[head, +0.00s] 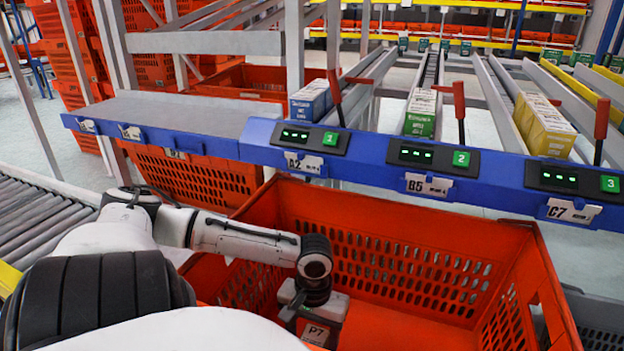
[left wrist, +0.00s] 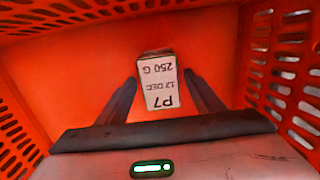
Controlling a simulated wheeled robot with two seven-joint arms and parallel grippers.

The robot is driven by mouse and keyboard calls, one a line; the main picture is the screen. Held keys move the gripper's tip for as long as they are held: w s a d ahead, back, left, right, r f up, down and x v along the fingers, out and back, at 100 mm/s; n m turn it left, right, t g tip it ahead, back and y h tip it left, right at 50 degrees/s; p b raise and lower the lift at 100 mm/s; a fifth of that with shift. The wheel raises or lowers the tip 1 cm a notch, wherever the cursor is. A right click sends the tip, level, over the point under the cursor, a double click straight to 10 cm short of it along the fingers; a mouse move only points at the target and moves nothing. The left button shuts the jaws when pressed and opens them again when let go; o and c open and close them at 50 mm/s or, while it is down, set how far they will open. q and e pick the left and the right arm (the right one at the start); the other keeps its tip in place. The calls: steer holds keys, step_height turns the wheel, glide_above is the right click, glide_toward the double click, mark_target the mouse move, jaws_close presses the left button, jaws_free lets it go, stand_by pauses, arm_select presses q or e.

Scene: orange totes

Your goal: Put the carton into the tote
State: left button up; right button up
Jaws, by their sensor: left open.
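The carton (left wrist: 160,82), a small pale box labelled P7, 12 DEC, 250 G, is inside the orange tote (left wrist: 90,62) in the left wrist view. In the head view the carton (head: 316,333) shows its P7 face low in the tote (head: 400,210), partly hidden by my left gripper (head: 300,318). My left gripper (left wrist: 159,78) is open, with one finger on each side of the carton and visible gaps between. Whether the carton rests on the tote floor is hard to tell. My right gripper is not in view.
A blue rack edge with lit displays (head: 310,137) runs behind the tote. Blue (head: 310,100), green (head: 421,115) and yellow (head: 543,125) boxes sit in its lanes. A roller conveyor (head: 40,215) is at left. The tote floor (head: 400,328) right of my gripper is clear.

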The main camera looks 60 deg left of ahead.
arm_select(q)
steer(key=shift+r+p, duration=0.4)
steer(key=shift+r, duration=0.35)
step_height(320, 180, up, 6)
steer(key=p, duration=0.3)
steer(key=shift+w+a+f+p, duration=0.1)
steer(key=shift+p, duration=0.2)
steer(key=shift+w+r+p, duration=0.1)
steer(key=shift+r+p, duration=1.5)
steer(key=shift+r, duration=0.95)
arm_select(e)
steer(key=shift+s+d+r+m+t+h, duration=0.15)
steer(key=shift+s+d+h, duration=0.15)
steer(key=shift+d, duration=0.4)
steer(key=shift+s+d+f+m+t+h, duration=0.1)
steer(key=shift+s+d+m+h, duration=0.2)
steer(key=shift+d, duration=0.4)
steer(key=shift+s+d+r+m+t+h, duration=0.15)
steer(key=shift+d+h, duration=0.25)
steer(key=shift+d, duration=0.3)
